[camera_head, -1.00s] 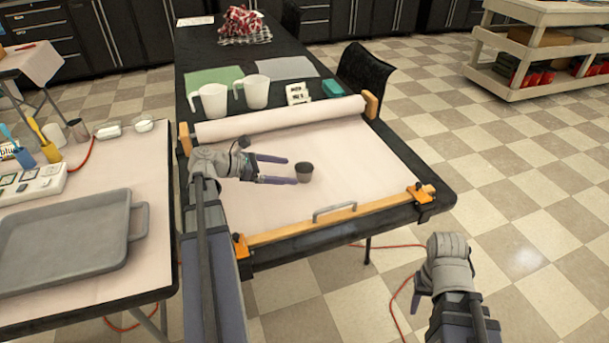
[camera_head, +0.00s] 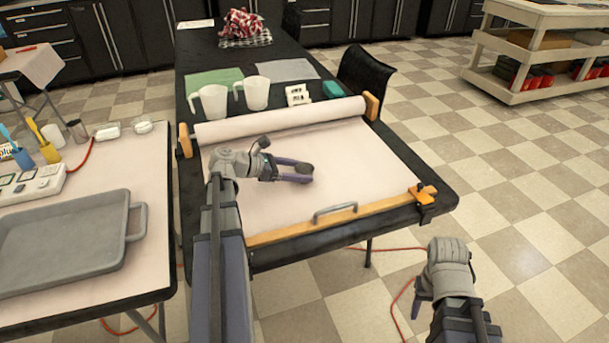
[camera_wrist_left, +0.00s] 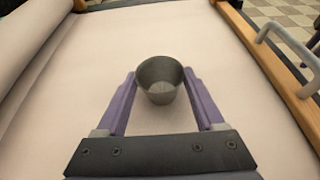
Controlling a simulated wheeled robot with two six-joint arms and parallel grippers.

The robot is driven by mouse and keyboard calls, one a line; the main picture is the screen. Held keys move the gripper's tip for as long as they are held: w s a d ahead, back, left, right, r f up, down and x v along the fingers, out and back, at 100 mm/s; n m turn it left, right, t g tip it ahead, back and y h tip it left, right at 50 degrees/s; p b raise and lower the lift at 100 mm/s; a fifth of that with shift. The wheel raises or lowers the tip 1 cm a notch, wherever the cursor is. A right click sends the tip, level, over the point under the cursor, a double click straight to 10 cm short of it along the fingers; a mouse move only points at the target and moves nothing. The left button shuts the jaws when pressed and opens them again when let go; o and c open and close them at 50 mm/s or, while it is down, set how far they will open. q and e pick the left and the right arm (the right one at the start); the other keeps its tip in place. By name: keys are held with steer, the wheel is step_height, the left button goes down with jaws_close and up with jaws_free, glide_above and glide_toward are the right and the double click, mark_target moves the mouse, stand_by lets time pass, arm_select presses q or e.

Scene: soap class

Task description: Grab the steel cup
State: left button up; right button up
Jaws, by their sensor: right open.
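The steel cup (camera_head: 305,168), small and dark grey, stands upright on the pink mat (camera_head: 345,190); my gripper partly hides it in the head view. In the left wrist view the steel cup (camera_wrist_left: 161,82) shows its open, empty inside. My left gripper (camera_head: 304,171) has its purple fingers on either side of the cup, near the tips. In the left wrist view the fingers of my left gripper (camera_wrist_left: 160,80) lie close against the cup's sides; whether they press on it is unclear. My right gripper (camera_head: 419,302) is open and empty, low at the right beside the table.
A wooden bar with a metal handle (camera_head: 335,211) crosses the mat's front; a paper roll (camera_head: 280,121) lies behind. Two white pitchers (camera_head: 257,93) stand further back. Another metal cup (camera_head: 77,131) and a grey tray (camera_head: 60,238) are on the left table. The mat's right side is clear.

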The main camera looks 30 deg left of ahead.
arm_select(q)
steer(key=c, duration=0.8)
steer(key=shift+r, duration=0.1)
step_height(320, 180, up, 10)
steer(key=p, duration=1)
